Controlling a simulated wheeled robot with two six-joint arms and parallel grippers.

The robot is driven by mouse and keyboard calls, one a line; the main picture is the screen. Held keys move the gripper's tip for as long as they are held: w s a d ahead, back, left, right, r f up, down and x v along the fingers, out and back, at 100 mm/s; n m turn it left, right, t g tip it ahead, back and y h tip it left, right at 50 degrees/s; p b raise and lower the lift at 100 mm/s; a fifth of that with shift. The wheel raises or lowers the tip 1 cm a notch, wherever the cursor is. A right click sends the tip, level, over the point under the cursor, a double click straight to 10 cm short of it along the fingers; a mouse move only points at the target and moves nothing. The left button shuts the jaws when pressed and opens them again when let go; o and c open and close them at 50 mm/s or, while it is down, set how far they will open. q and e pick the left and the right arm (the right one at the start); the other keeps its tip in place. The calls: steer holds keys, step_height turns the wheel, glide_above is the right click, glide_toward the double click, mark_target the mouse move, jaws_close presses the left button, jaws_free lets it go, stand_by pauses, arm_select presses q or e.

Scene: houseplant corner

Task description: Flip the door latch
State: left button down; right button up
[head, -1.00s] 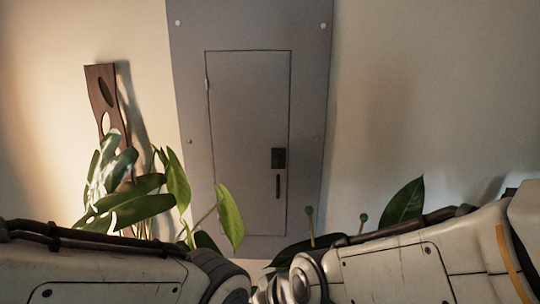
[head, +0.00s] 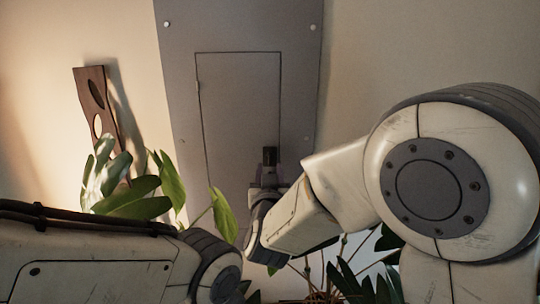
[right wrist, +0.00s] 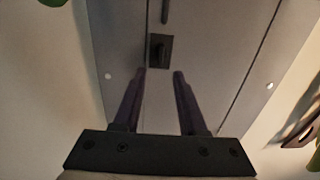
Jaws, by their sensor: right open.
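The latch is a small dark square plate (head: 270,154) on the grey panel door (head: 235,110), low near its right edge. My right gripper (head: 268,184) is just below the latch in the head view and covers the slim dark handle there. In the right wrist view, the latch (right wrist: 160,50) lies just beyond the open, empty fingertips of my right gripper (right wrist: 159,72), roughly centred between them. The dark handle (right wrist: 165,12) shows beyond the latch. I cannot tell whether the fingers touch the door. The door looks closed. My left gripper is out of view.
Leafy plants stand at the left (head: 130,195) and lower right (head: 365,285), the latter close under my right arm. A dark wooden plaque (head: 97,110) hangs on the left wall. The wall right of the panel is bare.

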mark_target(270, 157)
steer(key=w+p, duration=0.1)
steer(key=w, duration=0.3)
steer(key=shift+w+r+p, duration=0.1)
steer(key=shift+w+p, duration=0.1)
steer(key=shift+p, duration=0.15)
steer(key=shift+w, duration=0.65)
jaws_close()
